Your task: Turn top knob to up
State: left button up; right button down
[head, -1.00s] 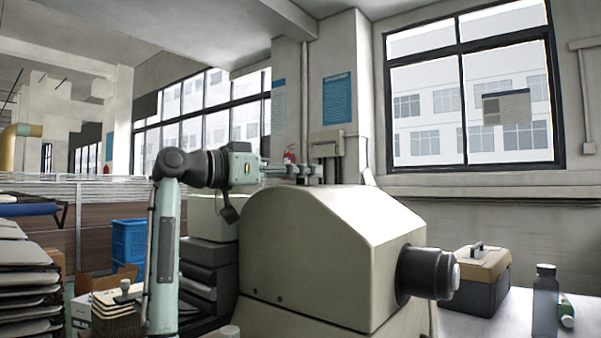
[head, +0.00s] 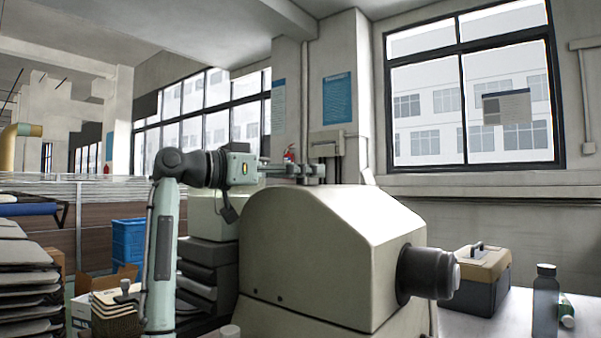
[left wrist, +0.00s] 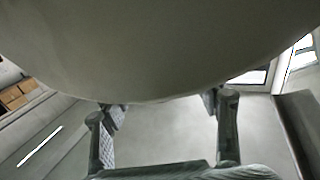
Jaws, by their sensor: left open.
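My left gripper (head: 318,172) is above and behind the top of a large beige machine housing (head: 320,245) in the head view. Its fingers are small there and partly hidden by the housing top. In the left wrist view my left gripper (left wrist: 165,112) has its fingers spread apart, with nothing visibly held between them. A large smooth rounded grey surface (left wrist: 160,45) fills the top of that view, close to the camera; I cannot tell what it belongs to. I cannot make out a top knob. A dark round fitting (head: 428,272) sticks out of the housing's right side. My right gripper is out of view.
A tan and grey toolbox (head: 480,275), a dark bottle (head: 545,300) and a green-and-white tube (head: 567,310) are on the white surface at right. Dark stacked trays (head: 205,270) stand left of the housing. A blue crate (head: 128,242) is farther back.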

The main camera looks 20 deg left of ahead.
pick_arm(q)
jog(key=v, duration=1.2)
